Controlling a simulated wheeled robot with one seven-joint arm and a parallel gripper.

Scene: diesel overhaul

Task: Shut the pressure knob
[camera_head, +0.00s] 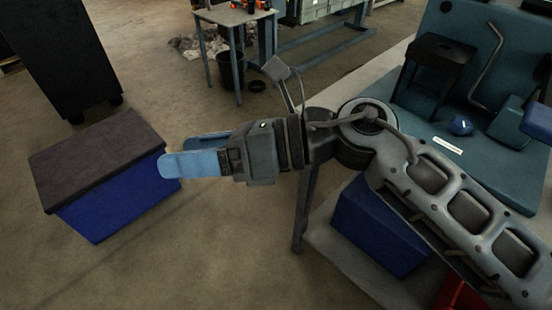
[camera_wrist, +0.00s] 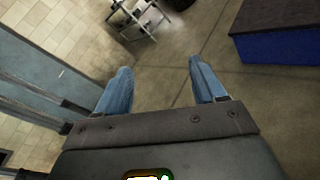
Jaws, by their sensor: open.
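A small blue round knob (camera_head: 461,125) with a pale mark on it sits on the teal panel (camera_head: 480,165) at the right of the head view, above a white label (camera_head: 447,145). It looks like the pressure knob, but I cannot tell its setting. My gripper (camera_head: 178,153) points left, over open floor and well away from the knob. Its two blue fingers are apart with nothing between them. The wrist view also shows my open gripper (camera_wrist: 160,72) with floor beyond it; the knob is not in that view.
A blue box with a dark lid (camera_head: 100,160) stands on the floor at left. A black block (camera_head: 437,68) and a bent grey rod (camera_head: 485,62) are by the knob. A blue bin (camera_head: 378,228) is below my arm. A small table (camera_head: 233,16) stands behind.

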